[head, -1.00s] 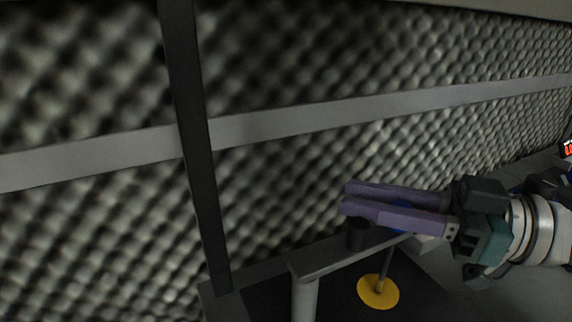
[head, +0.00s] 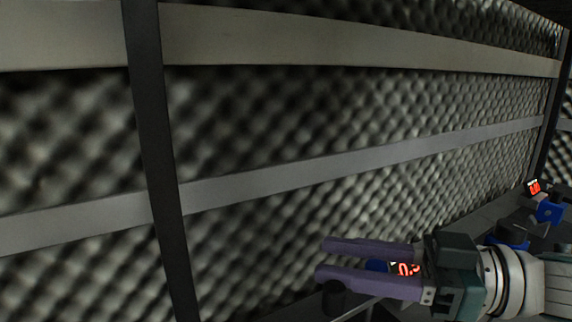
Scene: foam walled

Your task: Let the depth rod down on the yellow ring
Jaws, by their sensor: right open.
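My right gripper (head: 322,259) comes in from the right with its two purple fingers apart. A gap shows between them, with nothing clearly held. A dark round knob (head: 334,299) sits just below the lower fingertip. A blue part (head: 377,265) and a red lit display (head: 407,269) show through the gap between the fingers. A light grey bar (head: 357,308) runs below the fingers at the bottom edge. The yellow ring is out of view below the frame, and I cannot make out the depth rod for certain. My left gripper is not in view.
A foam wall with grey rails (head: 330,168) and a dark upright post (head: 155,170) fills the background. At the right, another red display (head: 534,187) and blue devices (head: 549,211) stand on a dark surface beyond my arm.

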